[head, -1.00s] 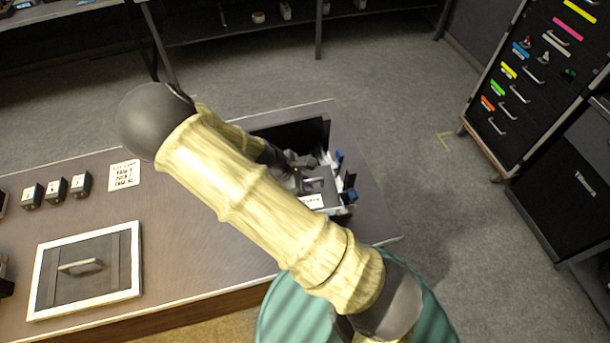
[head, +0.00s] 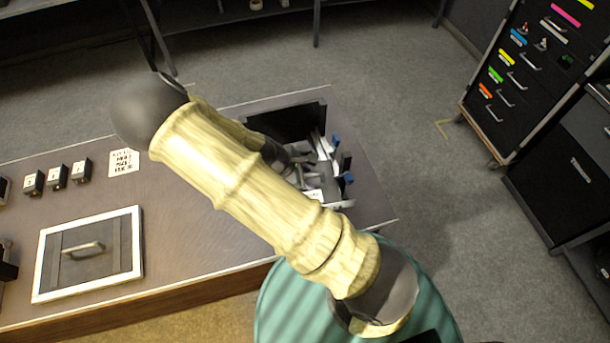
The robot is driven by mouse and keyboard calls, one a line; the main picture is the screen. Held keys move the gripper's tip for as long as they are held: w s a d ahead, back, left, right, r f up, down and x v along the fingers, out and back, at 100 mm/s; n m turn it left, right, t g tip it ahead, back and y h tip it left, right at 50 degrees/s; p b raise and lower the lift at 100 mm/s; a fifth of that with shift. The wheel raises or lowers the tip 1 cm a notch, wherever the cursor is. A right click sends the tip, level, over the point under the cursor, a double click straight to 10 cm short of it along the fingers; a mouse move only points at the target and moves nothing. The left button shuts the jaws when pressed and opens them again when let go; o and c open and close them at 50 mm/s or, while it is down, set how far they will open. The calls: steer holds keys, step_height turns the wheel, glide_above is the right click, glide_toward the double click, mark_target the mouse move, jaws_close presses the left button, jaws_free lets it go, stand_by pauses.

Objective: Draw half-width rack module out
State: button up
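A dark rack (head: 300,122) stands on the table near its right end. Pale, light-edged parts (head: 322,148) with blue tabs (head: 347,178) show on its right side. I cannot tell which of them belong to the half-width module. My pale, ribbed arm crosses the view and hides the rack's left and near parts. My gripper (head: 296,157) shows only in part as small grey pieces at the rack, beyond the arm. Its fingertips are too small and covered to tell whether they are open, shut or touching the module.
The brown table (head: 180,235) bears a framed panel with a handle (head: 88,255), several small dark blocks (head: 57,177) and a printed card (head: 124,162). A drawer cabinet (head: 520,75) stands at the right. The grey floor (head: 410,110) between is clear.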

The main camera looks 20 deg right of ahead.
steer(key=shift+a, duration=0.1)
steer(key=w+b+v, duration=0.1)
steer(key=v, duration=1.6)
steer(key=shift+s+r, duration=0.2)
steer(key=shift+s, duration=0.25)
steer(key=s+d+r+m+t+y, duration=0.1)
steer(key=s+d+r+m+y, duration=0.1)
steer(key=m, duration=0.6)
steer(key=s+d+r+m+t+y, duration=0.1)
steer(key=s+d+r+m+y, duration=0.1)
steer(key=s+d+m+y, duration=0.2)
steer(key=d+m, duration=0.3)
steer(key=shift+r+m, duration=0.15)
steer(key=shift+m, duration=0.25)
